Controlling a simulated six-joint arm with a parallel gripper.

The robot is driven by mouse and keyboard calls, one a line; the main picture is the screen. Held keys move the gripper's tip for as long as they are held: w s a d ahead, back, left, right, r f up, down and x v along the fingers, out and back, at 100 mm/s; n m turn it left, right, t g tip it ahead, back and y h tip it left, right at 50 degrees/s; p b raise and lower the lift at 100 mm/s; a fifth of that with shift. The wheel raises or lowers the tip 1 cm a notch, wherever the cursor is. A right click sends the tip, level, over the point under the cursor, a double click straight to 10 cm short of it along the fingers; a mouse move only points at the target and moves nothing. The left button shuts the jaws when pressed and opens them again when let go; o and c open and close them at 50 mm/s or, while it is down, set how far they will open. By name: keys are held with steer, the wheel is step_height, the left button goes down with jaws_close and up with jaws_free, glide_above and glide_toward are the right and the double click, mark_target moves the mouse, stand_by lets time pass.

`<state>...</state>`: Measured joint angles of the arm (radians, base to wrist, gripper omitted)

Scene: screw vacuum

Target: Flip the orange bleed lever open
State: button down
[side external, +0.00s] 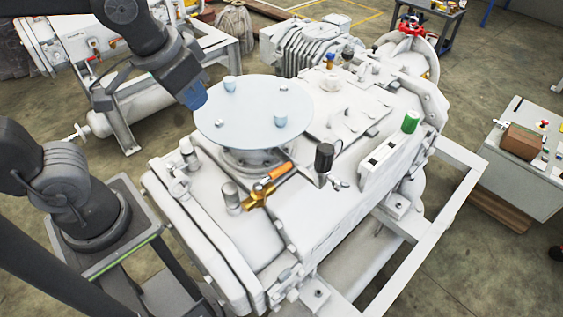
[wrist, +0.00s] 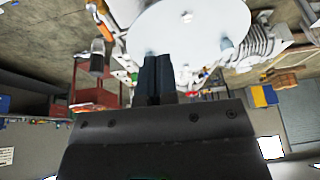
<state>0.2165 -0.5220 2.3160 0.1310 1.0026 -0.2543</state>
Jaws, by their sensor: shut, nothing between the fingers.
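The orange bleed lever (side external: 278,171) lies on top of the white pump, joined to a brass valve (side external: 258,197), in front of the round pale plate. In the wrist view the orange lever (wrist: 103,22) shows at the upper left, beside the disc and apart from the fingers. My gripper (side external: 195,97) is at the left edge of the plate, away from the lever. In the wrist view my gripper (wrist: 157,58) has its two dark fingers together, with nothing between them.
The round plate (side external: 250,112) carries small pale cups and stands between my gripper and the lever. A dark-topped cylinder (side external: 324,160) stands right of the lever, and a grey cylinder (side external: 231,196) stands left of the brass valve. The pump top in front of the valve is fairly clear.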

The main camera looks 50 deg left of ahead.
steer(key=g+y, duration=0.1)
steer(key=y, duration=0.1)
glide_toward(284, 169)
steer(key=s+a+r, duration=0.2)
steer(key=a+r, duration=0.2)
steer(key=r, duration=0.1)
steer(key=d+f+t+y, duration=0.2)
steer(key=d+f, duration=0.2)
steer(key=d, duration=0.8)
steer(key=w+a+f, duration=0.4)
steer(key=a+f, duration=0.4)
steer(key=f, duration=0.1)
steer(key=shift+w+a+f+n+g+y, duration=0.1)
steer(key=shift+a+n+g+y, duration=0.5)
steer(key=shift+a+n, duration=0.2)
steer(key=shift+d, duration=0.1)
